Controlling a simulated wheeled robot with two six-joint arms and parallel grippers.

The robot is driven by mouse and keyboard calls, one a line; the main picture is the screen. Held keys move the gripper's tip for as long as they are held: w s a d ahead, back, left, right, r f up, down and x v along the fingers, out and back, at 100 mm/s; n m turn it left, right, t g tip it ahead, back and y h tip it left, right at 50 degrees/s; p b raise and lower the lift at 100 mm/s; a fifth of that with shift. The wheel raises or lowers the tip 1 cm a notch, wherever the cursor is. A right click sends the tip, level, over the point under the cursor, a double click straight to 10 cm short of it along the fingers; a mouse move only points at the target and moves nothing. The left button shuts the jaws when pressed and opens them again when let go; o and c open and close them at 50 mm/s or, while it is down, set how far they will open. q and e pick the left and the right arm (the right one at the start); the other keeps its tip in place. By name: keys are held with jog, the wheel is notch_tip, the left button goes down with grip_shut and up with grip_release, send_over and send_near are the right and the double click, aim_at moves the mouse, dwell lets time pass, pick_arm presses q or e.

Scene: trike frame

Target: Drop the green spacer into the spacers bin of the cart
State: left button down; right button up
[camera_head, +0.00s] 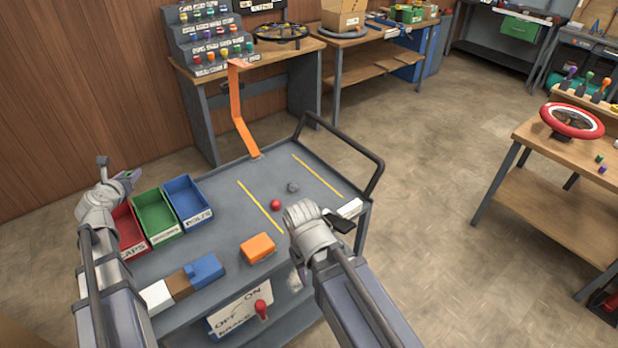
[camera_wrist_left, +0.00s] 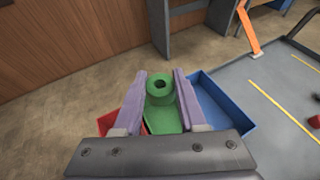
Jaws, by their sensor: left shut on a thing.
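My left gripper (camera_head: 126,175) is over the left side of the cart, behind and above the bins. In the left wrist view its purple fingers are shut on the green spacer (camera_wrist_left: 160,86), a ring with a dark hole in its top. The green bin (camera_head: 154,214), whose small label I cannot read clearly, stands between the red caps bin (camera_head: 128,238) and the blue bolts bin (camera_head: 187,203). In the left wrist view the green bin (camera_wrist_left: 162,122) lies below the spacer. My right gripper (camera_head: 340,223) is at the cart's right side; its jaw state is unclear.
A black handle (camera_head: 345,140) borders the right.

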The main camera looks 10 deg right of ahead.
pick_arm(q)
jog(key=shift+f, duration=0.2)
jog(key=shift+c, duration=2)
grip_release()
jog(key=p+v, duration=0.3)
jog(key=v, duration=0.4)
jog(key=shift+s, duration=0.4)
jog(key=shift+r, duration=0.1)
